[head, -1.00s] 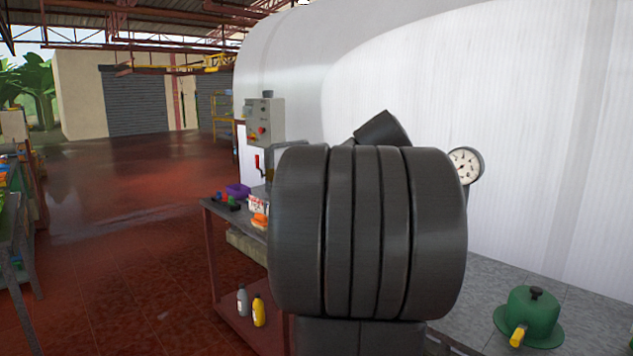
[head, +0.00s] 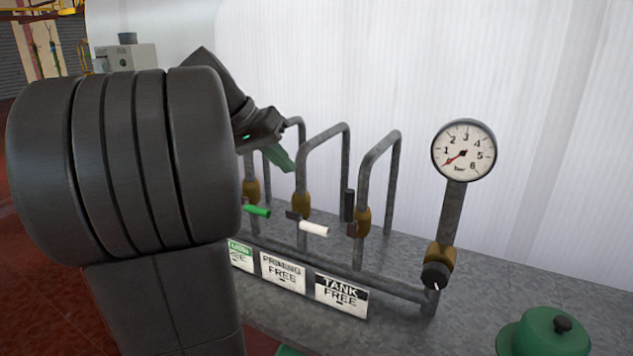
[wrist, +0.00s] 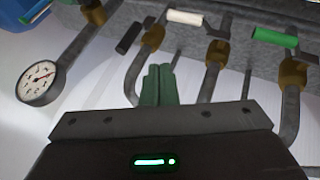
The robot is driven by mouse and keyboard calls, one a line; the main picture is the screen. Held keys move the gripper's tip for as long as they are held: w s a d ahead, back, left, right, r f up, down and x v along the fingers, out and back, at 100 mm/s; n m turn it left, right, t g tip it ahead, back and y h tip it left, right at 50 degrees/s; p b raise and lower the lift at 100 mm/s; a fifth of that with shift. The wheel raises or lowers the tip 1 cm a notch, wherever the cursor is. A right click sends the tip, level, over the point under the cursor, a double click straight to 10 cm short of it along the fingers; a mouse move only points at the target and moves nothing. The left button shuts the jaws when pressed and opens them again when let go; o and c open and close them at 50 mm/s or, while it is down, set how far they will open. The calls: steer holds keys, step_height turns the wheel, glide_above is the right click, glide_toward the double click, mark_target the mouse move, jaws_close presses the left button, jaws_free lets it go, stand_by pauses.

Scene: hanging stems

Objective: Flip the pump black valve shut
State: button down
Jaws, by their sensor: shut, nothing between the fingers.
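The black valve handle (head: 349,205) stands upright beside a brass valve body on the rightmost of the bent pipes, above a card reading TANK FREE (head: 341,295). In the wrist view the black handle (wrist: 128,38) lies above and left of my fingers. My gripper (head: 284,160) is at the upper left of the pipes, its green fingers together and empty. In the wrist view my gripper (wrist: 158,84) points toward the pipes, apart from the black handle.
A white handle (head: 313,229) and a green handle (head: 257,211) stick out on neighbouring valves. A pressure gauge (head: 463,150) stands at right above a black knob (head: 435,275). A green lidded object (head: 548,332) sits at the lower right. Bare grey bench top lies around the pipes.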

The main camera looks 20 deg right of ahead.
steer(key=shift+s+r, duration=0.1)
steer(key=shift+s, duration=0.1)
steer(key=p, duration=0.1)
glide_toward(351, 214)
steer(key=shift+w+d+f, duration=1.3)
steer(key=shift+w+f, duration=0.05)
steer(key=shift+f, duration=0.8)
steer(key=shift+s, duration=0.1)
